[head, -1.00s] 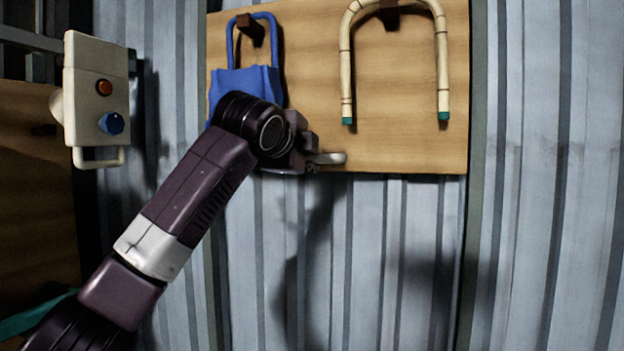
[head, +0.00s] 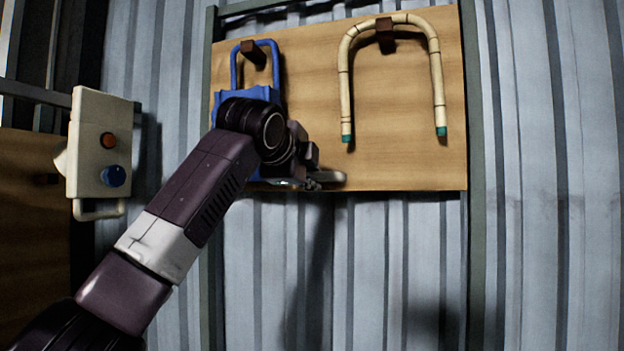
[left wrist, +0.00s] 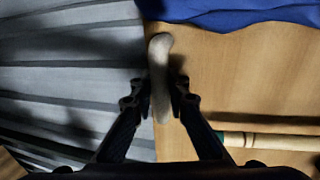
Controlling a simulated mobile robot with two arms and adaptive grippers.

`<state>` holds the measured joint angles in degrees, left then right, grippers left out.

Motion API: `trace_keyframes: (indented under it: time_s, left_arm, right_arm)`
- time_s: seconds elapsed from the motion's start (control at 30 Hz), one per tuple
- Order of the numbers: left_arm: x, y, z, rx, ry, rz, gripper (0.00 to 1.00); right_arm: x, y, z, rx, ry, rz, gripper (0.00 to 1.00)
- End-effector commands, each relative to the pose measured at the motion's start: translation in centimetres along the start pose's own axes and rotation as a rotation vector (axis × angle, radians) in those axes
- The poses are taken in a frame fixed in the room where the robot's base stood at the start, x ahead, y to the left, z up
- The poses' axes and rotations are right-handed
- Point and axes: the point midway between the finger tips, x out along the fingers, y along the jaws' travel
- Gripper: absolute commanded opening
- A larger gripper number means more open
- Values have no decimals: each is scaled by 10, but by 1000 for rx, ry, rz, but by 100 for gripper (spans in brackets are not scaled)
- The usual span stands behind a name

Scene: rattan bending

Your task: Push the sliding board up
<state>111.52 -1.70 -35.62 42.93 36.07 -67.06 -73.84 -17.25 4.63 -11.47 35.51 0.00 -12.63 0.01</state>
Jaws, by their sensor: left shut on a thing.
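The sliding board (head: 395,165) is a wooden panel hanging upright against the corrugated metal wall, between two dark vertical rails. A pale handle (head: 330,177) sits at its lower edge. My left gripper (head: 311,179) is at that handle and shut on it. In the left wrist view the handle (left wrist: 160,60) lies between the two fingers of my left gripper (left wrist: 160,88), with the wood board (left wrist: 240,80) to the right. My left wrist hides part of the board's lower left. My right gripper is not in view.
A pale control box (head: 84,155) with red and blue knobs stands at left. A dark bar crosses the wall above; a wall strip shows between.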

Motion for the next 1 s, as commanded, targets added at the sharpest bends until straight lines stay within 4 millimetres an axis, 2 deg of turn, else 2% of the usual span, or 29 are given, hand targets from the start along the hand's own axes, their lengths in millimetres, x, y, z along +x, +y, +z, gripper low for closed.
trace_keyframes:
  time_s: [0.03,0.13,0.17,0.3,0.67,0.87,1.0]
  left_arm:
    - [-4,-9,0,2,-1,-20,0]
    - [-5,-9,0,2,-1,-21,0]
    - [-5,-10,0,2,-1,-22,17]
    - [-4,-9,0,2,-1,-19,32]
    - [-4,-5,0,1,0,-12,32]
    - [-20,-5,0,2,1,-13,32]
    - [-41,-5,1,2,1,-14,32]
  right_arm:
    - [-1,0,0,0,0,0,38]
    - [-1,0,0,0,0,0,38]
    - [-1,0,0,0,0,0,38]
    - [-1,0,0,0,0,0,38]
    - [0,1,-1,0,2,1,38]
    - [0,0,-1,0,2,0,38]
    - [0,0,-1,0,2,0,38]
